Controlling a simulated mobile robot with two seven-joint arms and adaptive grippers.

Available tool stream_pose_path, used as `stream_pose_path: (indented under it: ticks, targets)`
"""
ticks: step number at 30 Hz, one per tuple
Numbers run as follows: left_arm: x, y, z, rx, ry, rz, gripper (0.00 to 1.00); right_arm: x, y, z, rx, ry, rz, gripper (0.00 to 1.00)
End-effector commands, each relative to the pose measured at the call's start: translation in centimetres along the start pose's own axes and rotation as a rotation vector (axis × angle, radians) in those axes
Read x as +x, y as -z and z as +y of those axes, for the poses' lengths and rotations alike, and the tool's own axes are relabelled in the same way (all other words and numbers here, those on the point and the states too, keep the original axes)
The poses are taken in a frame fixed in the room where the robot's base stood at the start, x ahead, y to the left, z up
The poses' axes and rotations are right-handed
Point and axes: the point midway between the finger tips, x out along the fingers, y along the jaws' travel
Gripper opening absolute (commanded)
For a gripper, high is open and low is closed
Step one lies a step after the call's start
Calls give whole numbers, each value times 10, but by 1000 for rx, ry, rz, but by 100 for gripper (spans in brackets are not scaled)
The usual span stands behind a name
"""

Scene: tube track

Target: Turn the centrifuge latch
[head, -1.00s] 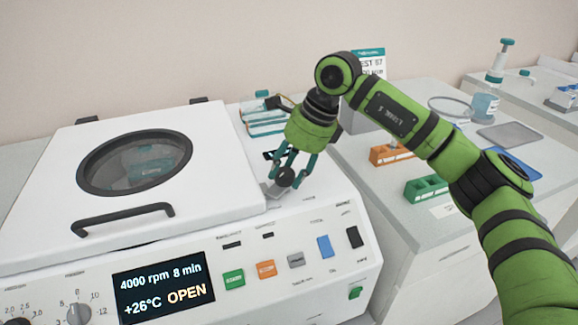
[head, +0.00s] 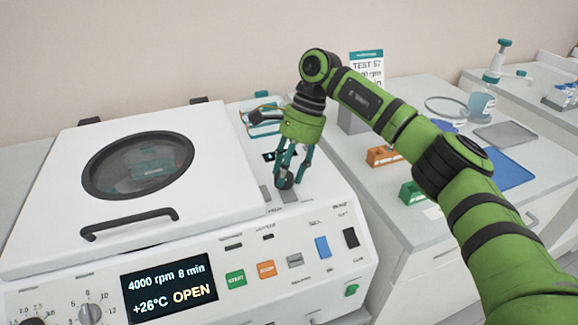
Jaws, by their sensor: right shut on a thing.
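The centrifuge (head: 235,235) is a white machine with its lid (head: 215,165) down; the lid has a round dark window and a black handle (head: 130,224). Its display (head: 168,290) reads 4000 rpm, 8 min, +26°C and OPEN. The latch (head: 284,183), with a dark round knob and grey metal at its base, is on the top deck just right of the lid. My right gripper (head: 285,180) points down from above with its teal fingers shut on the latch knob. The fingers partly hide the latch. My left gripper is not in view.
Coloured buttons line the centrifuge's sloped front panel. To the right, a bench holds an orange rack (head: 384,157), a green rack (head: 412,193), a blue mat (head: 506,170) and a grey tray (head: 505,134). A sign (head: 367,68) stands behind my right arm.

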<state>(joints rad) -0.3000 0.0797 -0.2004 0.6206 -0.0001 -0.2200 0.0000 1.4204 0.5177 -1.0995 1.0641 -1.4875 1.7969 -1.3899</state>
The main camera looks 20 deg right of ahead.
Motion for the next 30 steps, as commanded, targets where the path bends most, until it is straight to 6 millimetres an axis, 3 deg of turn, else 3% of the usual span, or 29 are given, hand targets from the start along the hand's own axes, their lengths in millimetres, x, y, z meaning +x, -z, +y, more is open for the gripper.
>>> stream_pose_path:
  ticks: [1, 23, 24, 25, 30]
  targets:
    - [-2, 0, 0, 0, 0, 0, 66, -4, -7, -4, -31, 7, -9, 12]
    - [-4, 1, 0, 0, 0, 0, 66, -1, -8, -4, -115, -29, -10, 12]
    - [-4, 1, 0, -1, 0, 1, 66, -1, -8, -4, -115, -30, -10, 53]
    - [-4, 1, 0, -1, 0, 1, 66, -1, -8, -4, -115, -30, -9, 65]
    - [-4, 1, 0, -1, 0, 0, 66, 0, -5, -3, -109, -33, -7, 66]
